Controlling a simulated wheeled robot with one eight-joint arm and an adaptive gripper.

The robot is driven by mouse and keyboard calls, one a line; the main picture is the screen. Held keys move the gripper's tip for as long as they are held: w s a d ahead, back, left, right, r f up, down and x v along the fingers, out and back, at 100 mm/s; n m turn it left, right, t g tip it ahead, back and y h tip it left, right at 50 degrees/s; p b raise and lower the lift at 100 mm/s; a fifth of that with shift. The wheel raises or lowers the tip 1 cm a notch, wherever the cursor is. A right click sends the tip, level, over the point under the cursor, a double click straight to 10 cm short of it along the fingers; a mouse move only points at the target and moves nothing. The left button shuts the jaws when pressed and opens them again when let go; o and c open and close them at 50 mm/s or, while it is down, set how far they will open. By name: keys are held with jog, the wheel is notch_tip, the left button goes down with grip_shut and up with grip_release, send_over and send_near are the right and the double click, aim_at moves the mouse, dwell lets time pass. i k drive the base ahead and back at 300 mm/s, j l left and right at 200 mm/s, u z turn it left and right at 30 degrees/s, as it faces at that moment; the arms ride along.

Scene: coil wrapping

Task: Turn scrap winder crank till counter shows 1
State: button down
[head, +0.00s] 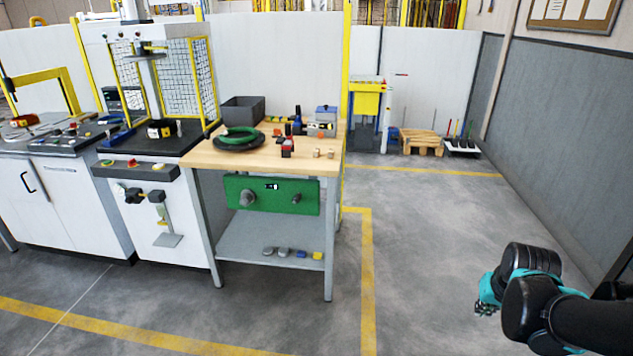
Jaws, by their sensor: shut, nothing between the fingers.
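A green unit (271,207) hangs under the front of the wooden workbench in the head view and looks like the scrap winder. A small dark display (271,187) at its top middle looks like the counter; its digit is too small to read. A grey round part (247,198) sticks out on its left, and a small dark knob (296,198) sits on its right. I cannot tell which is the crank. My gripper (484,306), with teal fingers, is shut and empty at the right over bare floor, well apart from the green unit.
The wooden workbench (215,157) carries a green coil (240,134), a grey bin (243,110) and small items. Its lower shelf (235,240) holds several small parts. A white machine (158,220) adjoins on the left. The floor (420,230) between bench and gripper is clear. A wall (570,130) bounds the right.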

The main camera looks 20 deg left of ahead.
aim_at(296, 200)
jog(key=u, duration=1.45)
jog(key=i+j+u, duration=0.1)
jog(key=i+u, duration=0.55)
